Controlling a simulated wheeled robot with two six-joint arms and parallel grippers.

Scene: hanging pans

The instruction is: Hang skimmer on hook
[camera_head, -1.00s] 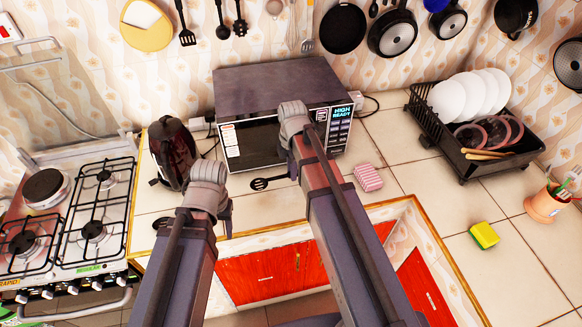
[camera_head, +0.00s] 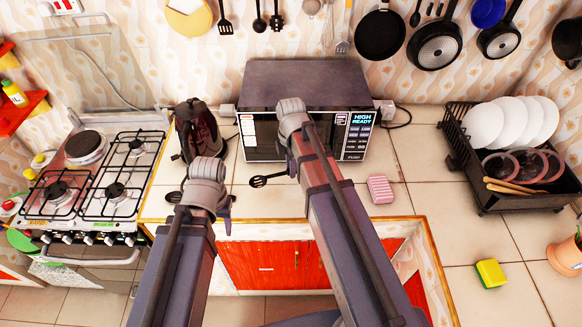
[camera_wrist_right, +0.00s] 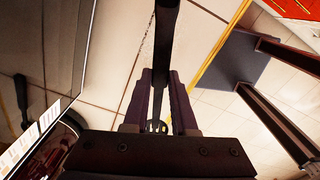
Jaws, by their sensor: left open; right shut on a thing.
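The black skimmer's slotted head (camera_head: 268,180) sticks out left of my right arm, in front of the microwave. My right gripper (camera_wrist_right: 158,90) is shut on its dark handle (camera_wrist_right: 166,35), which runs up between the fingers in the right wrist view. In the head view the right fingers are hidden behind my arm. My left gripper (camera_head: 226,214) is open and empty near the counter's front edge, left of the skimmer. The wall hooks are too small to make out; utensils such as a black spatula (camera_head: 225,22) and a ladle (camera_head: 259,22) hang at the top.
The microwave (camera_head: 305,85) stands behind the skimmer, with a dark kettle (camera_head: 197,130) to its left. Pans (camera_head: 380,35) hang at upper right. A pink sponge (camera_head: 380,189) lies on the counter; a dish rack (camera_head: 463,165) stands further right. The stove (camera_head: 110,190) is at left.

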